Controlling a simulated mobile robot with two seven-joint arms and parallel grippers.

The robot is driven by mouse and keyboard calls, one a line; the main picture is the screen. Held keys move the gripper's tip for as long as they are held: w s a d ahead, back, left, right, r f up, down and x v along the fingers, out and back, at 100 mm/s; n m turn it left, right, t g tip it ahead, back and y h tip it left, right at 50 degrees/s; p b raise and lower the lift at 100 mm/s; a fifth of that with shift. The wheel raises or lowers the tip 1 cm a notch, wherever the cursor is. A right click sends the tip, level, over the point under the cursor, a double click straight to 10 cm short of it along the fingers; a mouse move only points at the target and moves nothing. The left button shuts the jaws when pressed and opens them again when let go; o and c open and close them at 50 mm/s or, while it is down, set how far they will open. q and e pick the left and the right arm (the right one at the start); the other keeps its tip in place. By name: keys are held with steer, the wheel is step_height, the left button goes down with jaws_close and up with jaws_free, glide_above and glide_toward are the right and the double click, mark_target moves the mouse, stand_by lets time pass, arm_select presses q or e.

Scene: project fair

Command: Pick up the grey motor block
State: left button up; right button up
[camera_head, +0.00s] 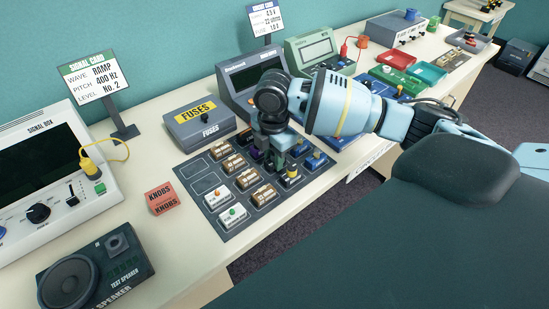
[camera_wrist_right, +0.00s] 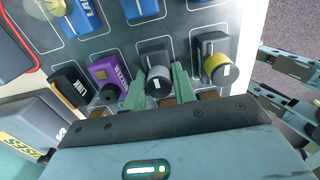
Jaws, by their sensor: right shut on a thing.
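The grey motor block (camera_wrist_right: 158,73), dark with a round grey knob, shows in the right wrist view on the dark mat, inside a white outline. My right gripper (camera_wrist_right: 161,88) has its green fingers on either side of it and is shut on it. In the head view my right gripper (camera_head: 279,157) points down over the mat, and the block is largely hidden by the fingers and neighbouring blocks. I cannot make out my left gripper in either view.
A yellow-knobbed block (camera_wrist_right: 216,66) and a purple block (camera_wrist_right: 110,78) stand close on either side. The mat (camera_head: 198,188) holds several other parts. The fuses box (camera_head: 199,125) and a dark instrument (camera_head: 236,80) stand behind. The table's front edge is near.

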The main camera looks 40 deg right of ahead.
mark_target(273, 154)
step_height(273, 154, up, 10)
steer(key=shift+f+p, duration=0.1)
steer(key=shift+p, duration=0.25)
